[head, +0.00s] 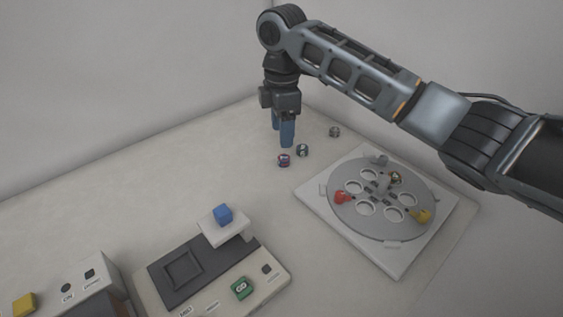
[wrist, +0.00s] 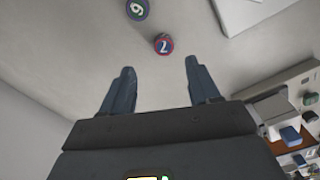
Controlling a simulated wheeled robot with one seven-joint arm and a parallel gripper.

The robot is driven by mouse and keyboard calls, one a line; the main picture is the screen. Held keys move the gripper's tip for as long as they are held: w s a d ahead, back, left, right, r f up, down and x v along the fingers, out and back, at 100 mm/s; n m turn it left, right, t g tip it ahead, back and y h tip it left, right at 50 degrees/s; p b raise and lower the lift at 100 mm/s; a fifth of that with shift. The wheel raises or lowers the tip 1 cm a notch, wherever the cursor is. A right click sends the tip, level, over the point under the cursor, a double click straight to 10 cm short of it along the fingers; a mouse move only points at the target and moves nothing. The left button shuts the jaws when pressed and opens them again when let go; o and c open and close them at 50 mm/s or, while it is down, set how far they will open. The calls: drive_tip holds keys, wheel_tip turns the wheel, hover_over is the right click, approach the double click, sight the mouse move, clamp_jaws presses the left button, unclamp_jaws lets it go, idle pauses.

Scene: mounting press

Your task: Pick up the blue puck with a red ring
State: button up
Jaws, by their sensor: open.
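The blue puck with a red ring (head: 284,160) lies on the pale bench top, just below my gripper in the head view. In the wrist view the puck (wrist: 163,44) shows a white number that looks like 7, and it appears just beyond the fingertips, between their lines. My gripper (head: 281,143) points down above the bench with its two blue fingers apart. In the wrist view the gripper (wrist: 159,64) is open, with nothing between its fingers.
A grey round carousel (head: 343,222) on a white base stands at right. A press-like unit with a blue block (head: 223,215) and green GO button (head: 241,288) stands in front.

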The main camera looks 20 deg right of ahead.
sight(283, 158)
drive_tip(key=f, duration=0.5)
drive_tip(key=f+p, duration=0.1)
drive_tip(key=f, duration=0.1)
drive_tip(key=shift+s+f, duration=0.15)
drive_tip(key=shift+s, duration=0.2)
drive_tip(key=shift+c, duration=0.2)
drive_tip(key=c, duration=1.1)
